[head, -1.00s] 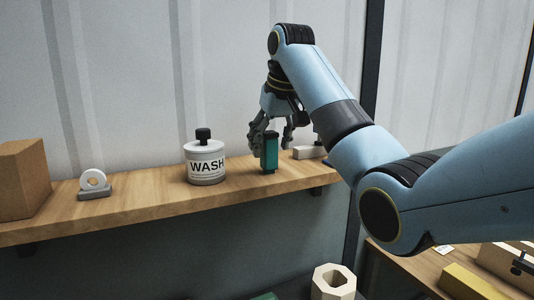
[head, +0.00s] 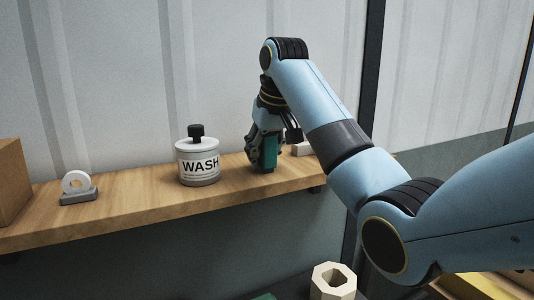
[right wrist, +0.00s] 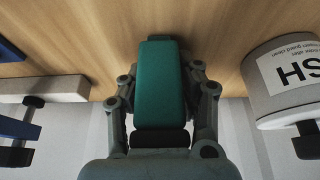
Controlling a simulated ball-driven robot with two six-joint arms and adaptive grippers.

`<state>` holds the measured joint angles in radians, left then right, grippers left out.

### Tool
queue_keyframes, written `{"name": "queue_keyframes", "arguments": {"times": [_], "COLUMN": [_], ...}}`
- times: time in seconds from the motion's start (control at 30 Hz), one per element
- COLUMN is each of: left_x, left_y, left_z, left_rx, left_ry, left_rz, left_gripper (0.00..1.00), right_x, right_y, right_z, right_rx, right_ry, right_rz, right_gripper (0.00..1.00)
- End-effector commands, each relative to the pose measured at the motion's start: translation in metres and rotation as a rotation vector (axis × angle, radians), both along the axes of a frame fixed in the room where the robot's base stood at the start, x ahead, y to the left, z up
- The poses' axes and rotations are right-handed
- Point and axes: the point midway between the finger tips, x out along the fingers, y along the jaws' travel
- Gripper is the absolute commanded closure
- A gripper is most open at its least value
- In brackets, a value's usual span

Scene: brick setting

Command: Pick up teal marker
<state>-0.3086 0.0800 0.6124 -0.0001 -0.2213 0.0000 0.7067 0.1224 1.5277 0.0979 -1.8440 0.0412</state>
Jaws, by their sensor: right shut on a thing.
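The teal marker (head: 268,149) is a short, block-shaped piece standing upright on the wooden shelf, right of the WASH jar. In the right wrist view the teal marker (right wrist: 160,85) lies between the two fingers, with a dark end towards the palm. My right gripper (head: 262,150) has come down from above and is shut on it; the right wrist view shows the fingers (right wrist: 162,100) against both its sides. The marker's lower end is at the shelf, and I cannot tell whether it is lifted. My left gripper is not in view.
The white WASH jar (head: 198,163) with a black knob stands close left of the gripper. A pale block (head: 301,148) is just right of it. A grey-based ring piece (head: 77,186) and a brown box (head: 10,183) stand further left on the shelf (head: 130,203).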

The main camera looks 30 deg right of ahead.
Motion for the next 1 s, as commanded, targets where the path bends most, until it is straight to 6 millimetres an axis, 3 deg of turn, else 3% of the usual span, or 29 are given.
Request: {"name": "queue_keyframes", "arguments": {"times": [0.2, 0.43, 0.6, 0.7, 1.0], "left_x": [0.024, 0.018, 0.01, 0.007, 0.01], "left_y": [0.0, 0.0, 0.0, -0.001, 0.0], "left_z": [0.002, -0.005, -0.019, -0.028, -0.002], "left_rx": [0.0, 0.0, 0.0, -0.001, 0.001], "left_ry": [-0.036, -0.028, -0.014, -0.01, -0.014], "left_rz": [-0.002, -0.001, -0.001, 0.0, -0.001], "left_gripper": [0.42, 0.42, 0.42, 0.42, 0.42], "right_x": [0.0, 0.001, 0.001, -0.003, -0.013], "right_y": [0.0, 0.0, 0.0, -0.025, -0.086], "right_z": [0.001, 0.012, 0.041, 0.052, 0.095], "right_rx": [0.0, 0.0, 0.0, -0.004, -0.003], "right_ry": [-0.002, -0.006, -0.008, -0.005, -0.002], "right_rz": [0.0, 0.0, 0.0, -0.005, -0.003], "right_gripper": [1.0, 1.0, 1.0, 1.0, 1.0]}}
